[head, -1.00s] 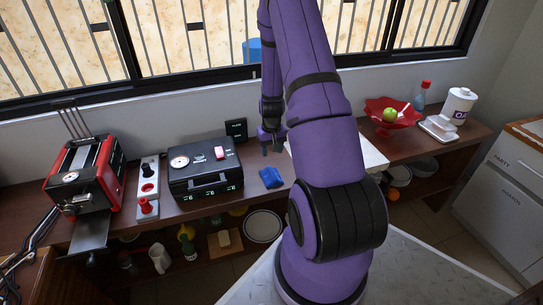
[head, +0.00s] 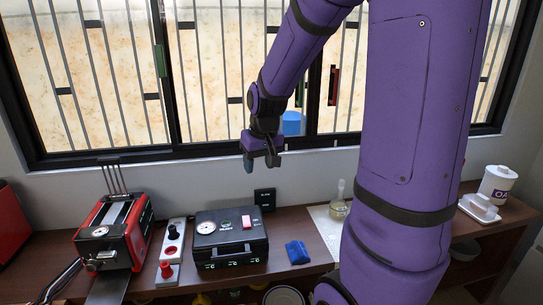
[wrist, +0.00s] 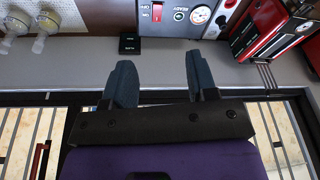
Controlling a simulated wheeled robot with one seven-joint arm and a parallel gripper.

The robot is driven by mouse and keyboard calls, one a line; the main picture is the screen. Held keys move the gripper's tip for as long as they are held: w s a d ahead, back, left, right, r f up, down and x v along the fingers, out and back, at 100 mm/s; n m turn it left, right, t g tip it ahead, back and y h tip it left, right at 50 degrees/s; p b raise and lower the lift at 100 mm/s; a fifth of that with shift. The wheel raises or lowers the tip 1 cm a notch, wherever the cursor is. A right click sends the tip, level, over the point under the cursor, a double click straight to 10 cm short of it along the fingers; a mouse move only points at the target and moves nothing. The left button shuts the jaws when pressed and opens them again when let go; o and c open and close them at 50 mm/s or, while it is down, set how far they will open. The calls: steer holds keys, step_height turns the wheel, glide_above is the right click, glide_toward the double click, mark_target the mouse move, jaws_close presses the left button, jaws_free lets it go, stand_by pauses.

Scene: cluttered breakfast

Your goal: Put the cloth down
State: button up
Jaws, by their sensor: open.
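My gripper (head: 261,165) is raised well above the counter, in front of the window, up and to the left of the cloth. In the wrist view my gripper (wrist: 163,85) shows two dark fingers spread apart with nothing between them. The cloth is not visible in the wrist view.
A black box (head: 265,199) stands by the wall.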

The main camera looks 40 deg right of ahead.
steer(key=s+a+r+n+t, duration=0.1)
steer(key=s+a+r, duration=0.5)
steer(key=s, duration=0.3)
steer(key=s+a+r+n+t, duration=0.1)
steer(key=s+a+r+n, duration=0.1)
steer(key=s+a+r, duration=0.4)
steer(key=s, duration=0.3)
steer(key=shift+s+a+y, duration=0.2)
steer(key=shift+a+y, duration=0.1)
steer(key=shift+o, duration=0.4)
steer(key=shift+w, duration=0.1)
